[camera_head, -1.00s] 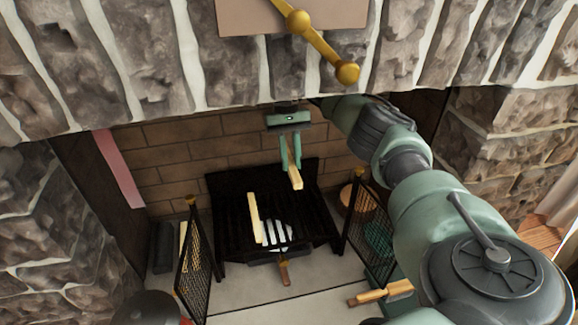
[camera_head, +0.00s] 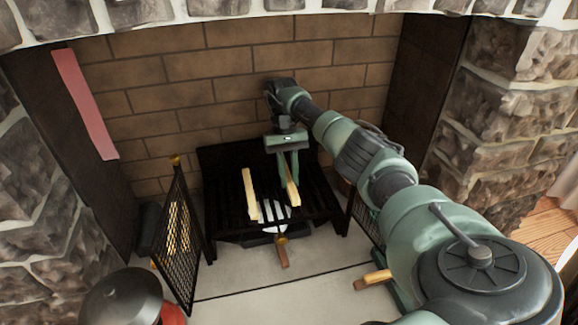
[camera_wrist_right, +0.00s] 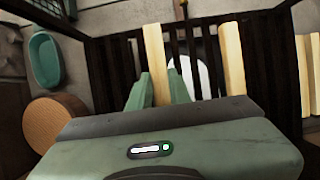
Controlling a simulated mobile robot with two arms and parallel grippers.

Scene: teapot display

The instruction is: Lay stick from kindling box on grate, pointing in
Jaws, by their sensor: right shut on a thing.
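My right gripper (camera_head: 289,180) is shut on a pale wooden stick (camera_head: 293,192), which also shows between the fingers in the wrist view (camera_wrist_right: 153,60). The held stick is over the right part of the black grate (camera_head: 225,208), its near end pointing toward the room. I cannot tell whether it touches the bars. A second pale stick (camera_head: 250,195) lies on the grate to its left, roughly parallel, and shows in the wrist view (camera_wrist_right: 231,60). More sticks (camera_head: 179,228) stand behind the left mesh screen; their box is not clear. My left gripper is out of view.
Black mesh screens stand at the left (camera_head: 177,250) and right of the grate. A wood-handled tool (camera_head: 282,252) sticks out from beneath the grate. A dark domed object (camera_head: 120,298) is at bottom left. Brick wall (camera_head: 230,60) closes the back.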

